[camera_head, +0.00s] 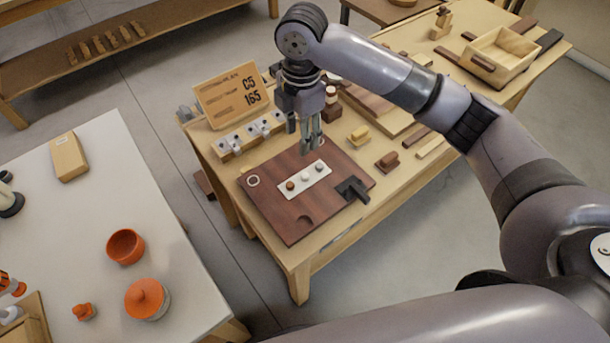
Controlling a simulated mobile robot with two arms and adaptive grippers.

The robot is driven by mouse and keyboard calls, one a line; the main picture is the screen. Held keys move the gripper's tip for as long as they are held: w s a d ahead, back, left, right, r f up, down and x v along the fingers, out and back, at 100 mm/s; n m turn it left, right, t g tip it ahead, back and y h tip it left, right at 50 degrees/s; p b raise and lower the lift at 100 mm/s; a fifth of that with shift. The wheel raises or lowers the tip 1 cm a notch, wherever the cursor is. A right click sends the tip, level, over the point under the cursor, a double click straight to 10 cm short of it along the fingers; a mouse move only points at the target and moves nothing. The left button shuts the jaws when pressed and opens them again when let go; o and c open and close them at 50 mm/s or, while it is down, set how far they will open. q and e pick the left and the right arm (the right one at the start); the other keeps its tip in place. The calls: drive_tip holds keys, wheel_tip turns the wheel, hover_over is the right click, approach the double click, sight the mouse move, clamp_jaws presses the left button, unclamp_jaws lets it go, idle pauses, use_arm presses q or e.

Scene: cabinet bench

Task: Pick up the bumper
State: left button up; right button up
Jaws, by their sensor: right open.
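I cannot tell for sure which piece is the bumper. Small round pieces, one reddish (290,186) and others pale (305,177), sit on a white strip (316,182) on the dark red-brown wooden panel (283,218). The panel lies flat on the wooden bench (300,262). My right gripper (311,142) points down above the panel's far edge, a little beyond the strip. It is open, with nothing seen between its fingers. My left gripper is out of the picture.
A black hinge-like fitting (352,189) sits at the panel's right side. A sign (232,96) and a fixture block (247,134) stand behind. Small wooden pieces (387,160) lie to the right. A white table (110,220) with orange pots (146,298) is at left.

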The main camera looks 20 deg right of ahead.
drive_tip(key=r, duration=0.1)
drive_tip(key=p, duration=0.2)
hover_over(305, 175)
wheel_tip(305, 175, down, 11)
drive_tip(key=shift+s+a+f, duration=0.1)
drive_tip(key=shift+a+f, duration=0.05)
drive_tip(key=shift+f, duration=0.05)
drive_tip(key=shift+f+p, duration=0.6)
drive_tip(key=shift+f, duration=2.15)
drive_tip(key=c, duration=0.8)
